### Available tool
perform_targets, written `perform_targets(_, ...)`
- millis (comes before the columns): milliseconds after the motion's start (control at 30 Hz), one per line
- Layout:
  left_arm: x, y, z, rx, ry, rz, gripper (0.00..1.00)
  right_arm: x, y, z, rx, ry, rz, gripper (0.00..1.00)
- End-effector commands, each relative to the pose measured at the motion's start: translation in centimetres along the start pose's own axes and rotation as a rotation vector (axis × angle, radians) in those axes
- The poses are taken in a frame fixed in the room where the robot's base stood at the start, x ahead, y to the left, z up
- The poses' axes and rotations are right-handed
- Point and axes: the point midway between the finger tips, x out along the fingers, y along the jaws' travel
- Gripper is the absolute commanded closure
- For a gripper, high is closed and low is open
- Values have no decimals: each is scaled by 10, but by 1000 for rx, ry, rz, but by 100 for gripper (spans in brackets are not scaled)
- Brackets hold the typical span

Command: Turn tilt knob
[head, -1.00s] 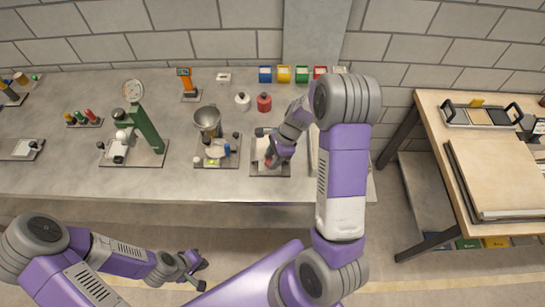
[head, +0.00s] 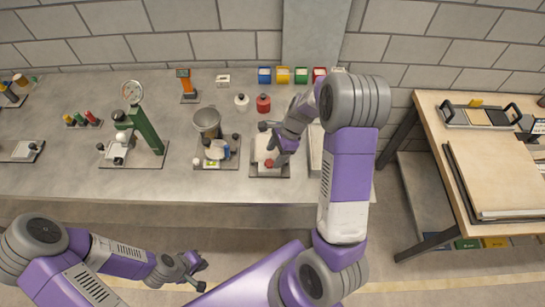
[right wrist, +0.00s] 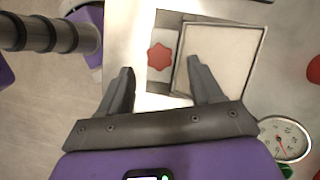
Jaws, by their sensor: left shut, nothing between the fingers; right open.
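The red lobed tilt knob (head: 269,163) sits at the front of the sandbed (head: 261,148) on the bench. In the right wrist view the knob (right wrist: 160,57) lies beside the framed pale bed (right wrist: 222,60). My right gripper (head: 281,157) is just to the right of the knob in the head view, partly covering the sandbed. In the right wrist view my right gripper (right wrist: 163,78) is open. The knob appears between and beyond its fingertips, with no finger seen touching it. My left gripper (head: 197,275) is shut and empty, low in front of the bench.
A stand with a metal cup (head: 207,121) is left of the sandbed. A green column stand (head: 146,130) is further left. A red bottle (head: 263,104) and a white bottle (head: 242,101) stand behind. Colored bins (head: 283,75) line the wall. A dial gauge (right wrist: 285,138) shows in the right wrist view.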

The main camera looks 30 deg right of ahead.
Motion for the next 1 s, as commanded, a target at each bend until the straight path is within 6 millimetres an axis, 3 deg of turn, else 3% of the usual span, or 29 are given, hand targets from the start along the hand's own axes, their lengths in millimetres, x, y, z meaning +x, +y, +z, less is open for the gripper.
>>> perform_targets(100, -3, 1, 0, 0, 0, 0, 100, -23, -1, 1, 0, 0, -4, 35)
perform_targets(300, -5, 2, 0, 0, 0, 0, 100, -41, -1, 0, 0, 0, -3, 35)
perform_targets(1000, -4, 2, 0, 0, 1, 0, 100, -43, 0, 0, 1, 0, -1, 35)
